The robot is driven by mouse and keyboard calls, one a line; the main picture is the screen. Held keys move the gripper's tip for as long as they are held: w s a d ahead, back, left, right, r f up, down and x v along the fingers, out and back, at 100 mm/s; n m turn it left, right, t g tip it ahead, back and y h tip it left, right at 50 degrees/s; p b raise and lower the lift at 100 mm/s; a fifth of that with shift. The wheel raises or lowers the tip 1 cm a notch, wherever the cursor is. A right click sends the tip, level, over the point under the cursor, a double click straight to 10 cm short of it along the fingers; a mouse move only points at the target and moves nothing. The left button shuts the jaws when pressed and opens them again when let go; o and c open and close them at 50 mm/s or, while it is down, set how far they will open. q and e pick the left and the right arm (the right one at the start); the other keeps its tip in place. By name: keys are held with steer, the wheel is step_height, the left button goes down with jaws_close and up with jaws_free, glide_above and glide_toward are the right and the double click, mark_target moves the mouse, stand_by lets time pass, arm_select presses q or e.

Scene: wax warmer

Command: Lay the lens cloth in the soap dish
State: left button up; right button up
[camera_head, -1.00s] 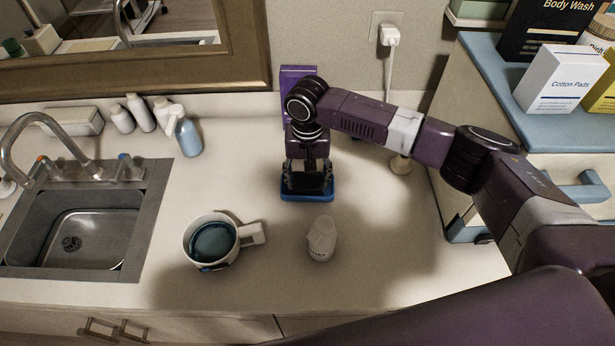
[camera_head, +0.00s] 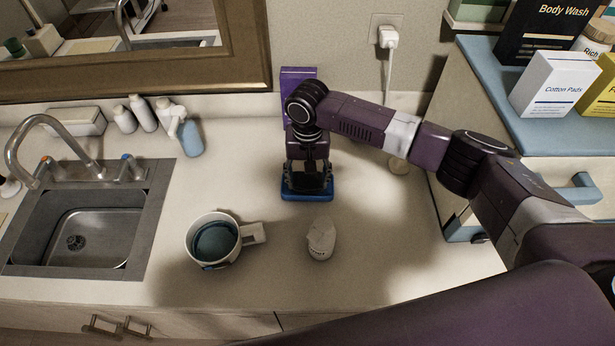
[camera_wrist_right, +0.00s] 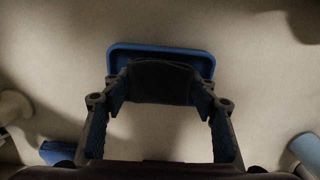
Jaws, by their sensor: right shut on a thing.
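The blue soap dish (camera_head: 309,197) is a shallow tray on the counter; the right wrist view shows its rim (camera_wrist_right: 160,48) just beyond my fingertips. My right gripper (camera_head: 307,182) is straight above the dish, pointing down. It is shut on the dark lens cloth (camera_wrist_right: 160,83), which spans between the two fingers. The cloth hangs over the near part of the dish and hides much of its inside. I cannot tell whether the cloth touches the dish floor. My left gripper is not in view.
A white handled cup with teal contents (camera_head: 215,242) and a small white jar (camera_head: 321,241) stand nearer the front edge. A purple box (camera_head: 297,91) is behind the arm. The sink (camera_head: 80,235) lies left, a blue-topped cabinet (camera_head: 520,110) right.

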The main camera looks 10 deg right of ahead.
steer(key=shift+f, duration=0.65)
stand_by(0.8)
steer(key=o, duration=1.1)
steer(key=shift+r, duration=0.1)
steer(key=shift+r+p, duration=2.7)
steer(key=shift+r, duration=1.25)
